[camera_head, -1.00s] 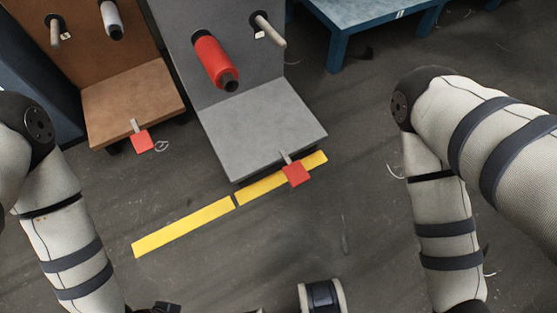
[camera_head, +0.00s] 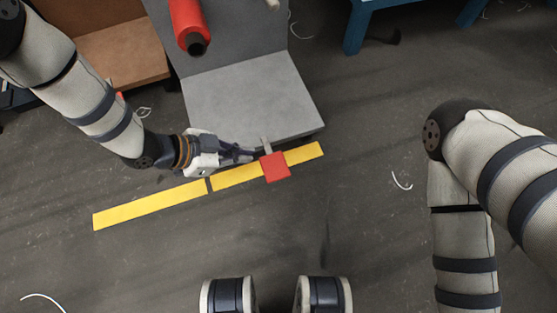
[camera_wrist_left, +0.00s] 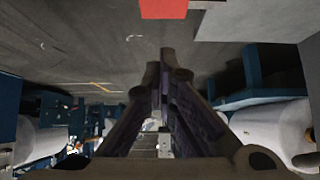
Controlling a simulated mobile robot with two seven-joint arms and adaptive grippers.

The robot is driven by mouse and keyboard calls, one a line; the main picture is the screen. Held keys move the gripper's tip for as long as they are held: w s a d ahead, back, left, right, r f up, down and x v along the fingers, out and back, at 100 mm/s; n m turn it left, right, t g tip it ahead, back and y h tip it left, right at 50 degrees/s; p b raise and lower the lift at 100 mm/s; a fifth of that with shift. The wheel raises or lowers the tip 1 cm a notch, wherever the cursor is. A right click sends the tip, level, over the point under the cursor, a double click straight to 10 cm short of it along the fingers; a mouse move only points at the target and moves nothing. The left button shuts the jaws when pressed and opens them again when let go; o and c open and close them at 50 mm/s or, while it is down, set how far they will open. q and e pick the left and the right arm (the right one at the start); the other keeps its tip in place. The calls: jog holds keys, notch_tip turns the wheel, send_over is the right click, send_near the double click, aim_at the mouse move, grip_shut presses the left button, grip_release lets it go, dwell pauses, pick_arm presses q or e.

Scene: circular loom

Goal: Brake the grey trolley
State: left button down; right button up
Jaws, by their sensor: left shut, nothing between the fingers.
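The grey trolley (camera_head: 245,100) stands at the centre top of the head view, with a red spool (camera_head: 188,25) on its upright panel. Its red brake pedal (camera_head: 275,166) sticks out from the front edge on a short grey lever, above the yellow floor line. My left gripper (camera_head: 250,155) is shut and empty, just left of the pedal and lever, low by the trolley's front edge. I cannot tell whether it touches them. In the left wrist view the red pedal (camera_wrist_left: 164,8) shows at the top edge, beyond the closed fingers (camera_wrist_left: 160,75). My right gripper is out of view.
A brown trolley (camera_head: 125,50) stands to the left, partly behind my left arm. The yellow line (camera_head: 150,206) runs along the floor. A blue table (camera_head: 360,25) stands at the top right. White thread scraps lie on the floor. Floor right of the pedal is clear.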

pick_arm(q)
jog(key=shift+a, duration=0.1)
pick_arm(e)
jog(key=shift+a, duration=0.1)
pick_arm(q)
jog(key=b, duration=0.4)
send_over(272, 170)
notch_tip(272, 170, down, 8)
jog(key=shift+r, duration=0.1)
notch_tip(272, 170, down, 2)
jog(key=shift+f+b, duration=0.25)
jog(key=shift+b, duration=0.2)
jog(key=shift+f, duration=0.4)
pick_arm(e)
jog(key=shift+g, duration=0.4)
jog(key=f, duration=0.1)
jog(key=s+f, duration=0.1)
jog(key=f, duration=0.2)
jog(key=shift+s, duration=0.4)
